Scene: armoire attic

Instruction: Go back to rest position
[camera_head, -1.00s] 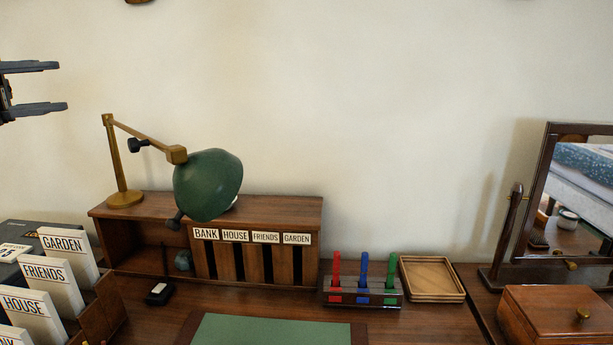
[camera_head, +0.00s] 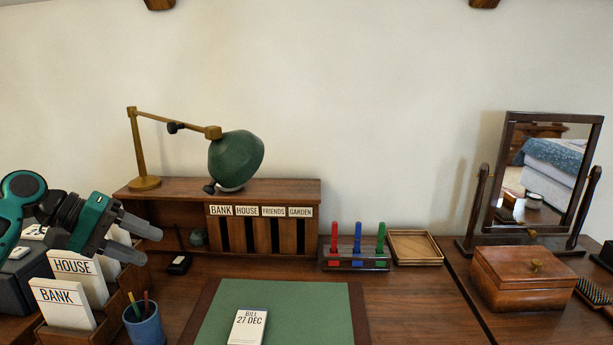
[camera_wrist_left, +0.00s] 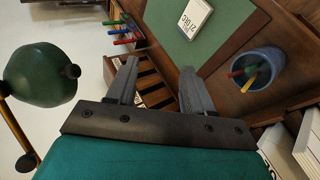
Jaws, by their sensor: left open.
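My left gripper (camera_head: 140,238) is open with nothing between its fingers. In the head view it hangs at the left, in front of the letter rack and left of the desk mat. Its two fingers also show in the left wrist view (camera_wrist_left: 155,88), spread apart above the desk. My left arm comes in from the left edge. My right gripper is in no view.
A green lamp (camera_head: 236,160) stands on the pigeonhole organizer (camera_head: 170,192). Cards labelled HOUSE (camera_head: 78,275) and BANK (camera_head: 62,303) stand near a blue pen cup (camera_head: 143,328). A BILL card (camera_head: 248,327) lies on the green mat (camera_head: 300,300). A mirror (camera_head: 545,175) stands right.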

